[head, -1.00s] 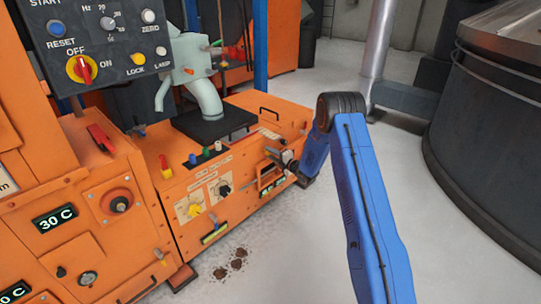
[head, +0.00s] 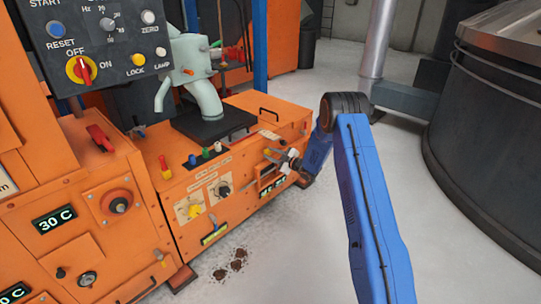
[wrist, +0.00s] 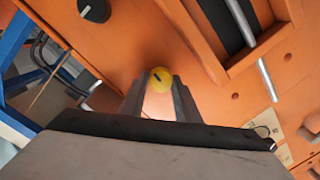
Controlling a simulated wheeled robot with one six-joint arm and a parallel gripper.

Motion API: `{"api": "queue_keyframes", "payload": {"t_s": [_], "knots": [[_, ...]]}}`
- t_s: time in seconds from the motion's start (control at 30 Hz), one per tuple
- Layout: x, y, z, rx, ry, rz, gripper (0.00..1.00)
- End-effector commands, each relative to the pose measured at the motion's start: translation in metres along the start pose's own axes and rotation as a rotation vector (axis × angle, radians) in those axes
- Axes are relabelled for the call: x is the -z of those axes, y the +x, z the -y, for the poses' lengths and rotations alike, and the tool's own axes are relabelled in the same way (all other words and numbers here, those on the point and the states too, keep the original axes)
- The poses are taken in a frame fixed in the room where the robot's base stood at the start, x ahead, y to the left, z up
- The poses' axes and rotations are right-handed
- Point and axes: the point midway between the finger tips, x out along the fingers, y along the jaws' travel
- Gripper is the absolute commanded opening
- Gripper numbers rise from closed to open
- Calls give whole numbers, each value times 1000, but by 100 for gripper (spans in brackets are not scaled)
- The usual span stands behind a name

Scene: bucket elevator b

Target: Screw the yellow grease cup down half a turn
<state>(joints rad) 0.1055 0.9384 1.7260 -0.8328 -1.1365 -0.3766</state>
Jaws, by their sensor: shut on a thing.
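The yellow grease cup (wrist: 160,78) shows in the wrist view as a small round yellow cap with a dark mark on its face, close to the orange panel. My gripper (wrist: 159,88) is shut on it, with one grey finger on each side. In the head view my gripper (head: 290,161) is at the right part of the low orange machine's front. The cup cannot be made out there behind the gripper.
In the wrist view a black knob (wrist: 94,10) is at the upper left and a recessed slot with a metal rod (wrist: 266,80) is at the right. In the head view a yellow knob (head: 194,210) sits further left. The floor in front is clear except for brown spots (head: 238,254).

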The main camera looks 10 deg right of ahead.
Motion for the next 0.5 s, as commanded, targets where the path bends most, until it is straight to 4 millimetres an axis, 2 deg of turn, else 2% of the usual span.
{"api": "queue_keyframes", "payload": {"t_s": [0.5], "knots": [[-4, -1, -1, 32, 487, -29, 7]]}}
